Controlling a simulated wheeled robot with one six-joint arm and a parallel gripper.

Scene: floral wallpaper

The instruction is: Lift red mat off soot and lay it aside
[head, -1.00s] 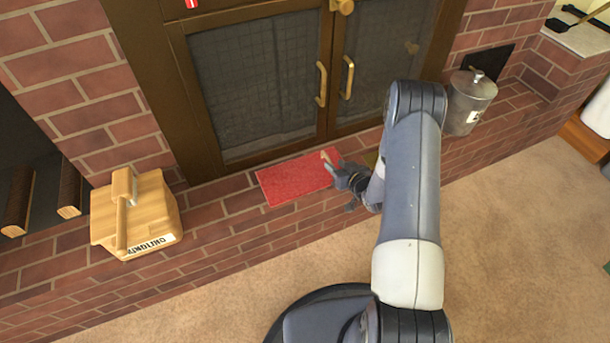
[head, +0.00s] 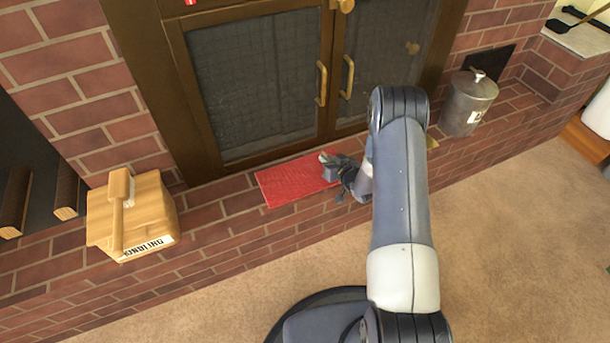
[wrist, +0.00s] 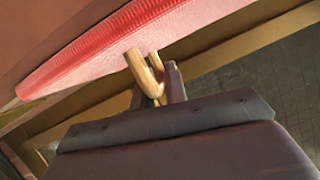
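A red mat (head: 290,182) lies on the brick hearth in front of the glass fireplace doors. It also shows close up in the wrist view (wrist: 110,50), with a ribbed band along its edge. My gripper (head: 330,165) is at the mat's right end, low over it. In the wrist view, a tan forked piece (wrist: 146,76) sits beside a dark finger of my gripper (wrist: 158,90), against the mat's near edge. I cannot tell whether the fingers hold the mat or that piece. No soot is visible.
A wooden kindling box (head: 150,215) with an upright handle stands left on the hearth. A grey lidded metal bucket (head: 468,103) stands right. Brass door handles (head: 347,78) stick out behind the mat. The hearth between box and mat is clear, as is the carpet (head: 510,240).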

